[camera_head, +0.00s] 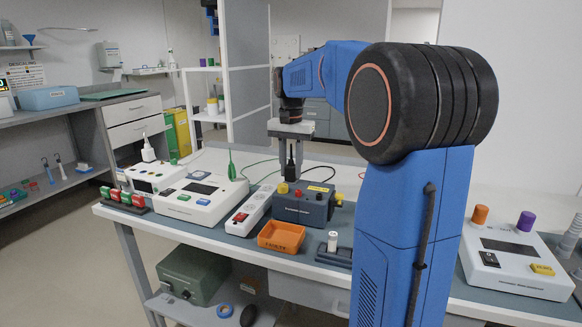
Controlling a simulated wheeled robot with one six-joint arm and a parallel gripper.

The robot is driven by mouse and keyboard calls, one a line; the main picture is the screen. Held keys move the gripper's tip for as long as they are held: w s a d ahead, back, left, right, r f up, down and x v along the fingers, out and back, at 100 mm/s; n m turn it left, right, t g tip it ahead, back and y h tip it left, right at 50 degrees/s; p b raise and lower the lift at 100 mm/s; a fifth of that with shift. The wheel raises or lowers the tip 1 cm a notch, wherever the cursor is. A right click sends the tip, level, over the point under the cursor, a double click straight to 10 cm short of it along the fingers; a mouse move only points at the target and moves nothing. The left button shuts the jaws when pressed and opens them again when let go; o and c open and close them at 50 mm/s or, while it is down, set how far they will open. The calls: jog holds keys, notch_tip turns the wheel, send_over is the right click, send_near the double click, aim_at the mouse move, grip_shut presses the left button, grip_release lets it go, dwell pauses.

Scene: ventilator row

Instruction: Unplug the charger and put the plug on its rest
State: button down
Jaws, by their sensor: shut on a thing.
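My gripper (291,152) points down above the dark blue box (304,207), with its fingers closed around a black plug (290,172). The plug looks upright and seems to be just above or behind the box; I cannot tell whether it touches anything. A white power strip (248,212) with a red switch lies left of the box. A green plug (231,166) with a green cable stands at the strip's far left. A dark holder (336,256) with a white cylinder lies at the bench's front edge; I cannot tell whether it is the plug's rest.
An orange tray (281,237) sits at the front edge. White devices (201,201) and a rack of red and green clips (124,200) stand at left. Another white device (515,267) is at right. My arm hides the bench's middle right. Cables cross the bench behind the box.

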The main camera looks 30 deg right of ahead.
dwell(0.4)
jog(key=c, duration=1.3)
grip_release()
